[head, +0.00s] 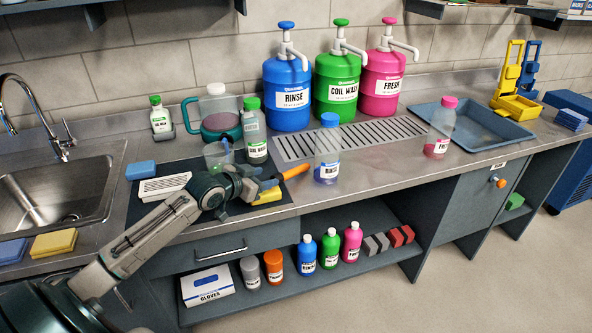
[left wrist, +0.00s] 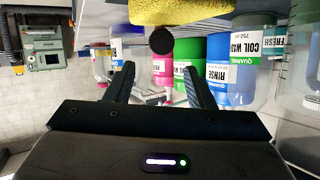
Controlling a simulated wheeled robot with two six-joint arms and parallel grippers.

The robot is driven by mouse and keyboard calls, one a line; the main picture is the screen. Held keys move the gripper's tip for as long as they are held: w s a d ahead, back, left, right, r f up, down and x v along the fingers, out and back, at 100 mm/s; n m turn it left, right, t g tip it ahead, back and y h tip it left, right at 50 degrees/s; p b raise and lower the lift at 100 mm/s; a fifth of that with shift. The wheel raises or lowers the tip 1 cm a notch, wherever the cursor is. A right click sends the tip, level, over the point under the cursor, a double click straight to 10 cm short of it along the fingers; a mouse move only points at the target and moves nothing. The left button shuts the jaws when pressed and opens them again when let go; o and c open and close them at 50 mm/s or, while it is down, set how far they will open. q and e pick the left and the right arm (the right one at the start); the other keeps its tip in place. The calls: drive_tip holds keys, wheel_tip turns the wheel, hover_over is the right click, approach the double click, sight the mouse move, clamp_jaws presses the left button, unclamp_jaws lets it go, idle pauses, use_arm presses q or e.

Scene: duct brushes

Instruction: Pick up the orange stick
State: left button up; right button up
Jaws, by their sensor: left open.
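The orange stick (head: 295,172) shows in the head view just past my left gripper's fingers, pointing up and to the right; its near part is hidden by the gripper. My left gripper (head: 264,184) is open, low over the dark mat on the counter. In the left wrist view its two fingers (left wrist: 160,75) are spread apart. A dark round end (left wrist: 161,40) shows ahead between them; I cannot tell whether it belongs to the stick. No orange is clear there. My right gripper is in neither view.
A yellow sponge (head: 267,196) lies beside the fingers. A clear rinse bottle (head: 327,160) stands just right of the stick. A clear beaker (head: 219,157) and a green-capped bottle (head: 255,140) stand behind the gripper. The counter's front right (head: 385,172) is clear.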

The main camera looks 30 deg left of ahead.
sight(281, 175)
use_arm(q)
drive_tip(key=shift+w+d+f, duration=0.1)
drive_tip(key=shift+w+d, duration=0.05)
drive_tip(key=shift+w, duration=0.35)
drive_tip(key=x, duration=0.2)
drive_tip(key=shift+w+f, duration=0.2)
drive_tip(key=shift+w, duration=0.05)
drive_tip(key=shift+p+x, duration=0.55)
drive_tip(key=shift+x, duration=0.55)
drive_tip(key=x, duration=0.3)
drive_tip(key=shift+w+f+p, duration=0.15)
drive_tip(key=shift+f+p, duration=0.15)
drive_tip(key=shift+p, duration=0.1)
drive_tip(key=shift+w+f, duration=0.1)
drive_tip(key=shift+w, duration=0.05)
drive_tip(key=c, duration=0.9)
drive_tip(key=shift+c, duration=0.8)
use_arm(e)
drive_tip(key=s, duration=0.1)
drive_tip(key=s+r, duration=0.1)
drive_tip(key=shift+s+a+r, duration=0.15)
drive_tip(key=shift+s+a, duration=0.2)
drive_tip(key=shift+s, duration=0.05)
